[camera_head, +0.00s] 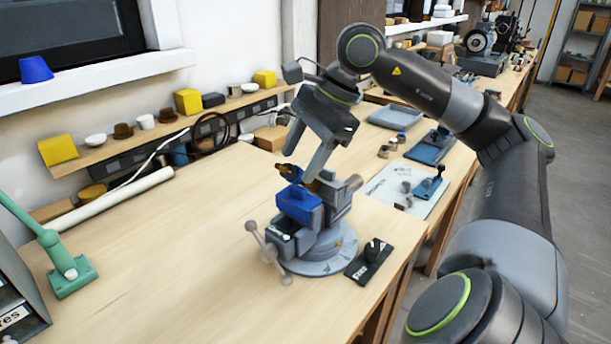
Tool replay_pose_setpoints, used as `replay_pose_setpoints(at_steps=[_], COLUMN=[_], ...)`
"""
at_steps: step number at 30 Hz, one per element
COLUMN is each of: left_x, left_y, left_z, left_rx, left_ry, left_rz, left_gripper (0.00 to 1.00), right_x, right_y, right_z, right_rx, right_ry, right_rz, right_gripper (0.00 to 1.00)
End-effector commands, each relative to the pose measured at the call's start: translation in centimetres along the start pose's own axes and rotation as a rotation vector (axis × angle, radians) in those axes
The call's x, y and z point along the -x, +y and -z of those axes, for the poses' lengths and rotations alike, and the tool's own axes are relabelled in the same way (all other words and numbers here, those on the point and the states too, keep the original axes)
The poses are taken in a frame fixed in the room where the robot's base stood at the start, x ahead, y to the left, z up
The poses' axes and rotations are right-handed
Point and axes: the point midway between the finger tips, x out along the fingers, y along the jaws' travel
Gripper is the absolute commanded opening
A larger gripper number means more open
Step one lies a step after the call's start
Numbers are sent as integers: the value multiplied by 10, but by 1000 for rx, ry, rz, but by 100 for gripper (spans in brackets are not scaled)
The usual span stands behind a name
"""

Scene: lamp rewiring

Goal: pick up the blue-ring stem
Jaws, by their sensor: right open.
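A vise with blue jaw blocks (298,205) stands on a round grey base (325,255) on the workbench. A small dark piece with a brass-coloured end and some blue (289,171) shows at the top of the vise; it looks like the blue-ring stem, but its ring is too small to make out surely. My right gripper (298,165) points down over the vise, with its fingers apart. The stem's upper end appears between the fingertips in the picture; I cannot tell whether they touch it. My left gripper is out of view.
A black labelled plate with a knob (371,262) lies right of the vise. A white sheet (395,188) with small parts and blue trays (395,117) lie behind it. A green stand (68,272) is at the left. The bench's left middle is clear.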

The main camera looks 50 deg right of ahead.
Motion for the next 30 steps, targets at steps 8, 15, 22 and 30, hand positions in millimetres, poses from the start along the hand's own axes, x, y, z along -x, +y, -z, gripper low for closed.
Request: replay_pose_setpoints(at_steps=[8,15,22,30], left_x=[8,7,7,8], left_y=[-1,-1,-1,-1], left_z=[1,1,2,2], left_rx=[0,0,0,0], left_ry=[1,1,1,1], left_rz=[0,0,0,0], left_gripper=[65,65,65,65], right_x=[-24,-25,-24,-24], right_y=[0,0,0,0], right_z=[0,0,0,0], right_rx=[0,-1,-1,0], right_ry=[0,1,0,0], right_rz=[-1,1,0,2], right_gripper=[55,54,24,0])
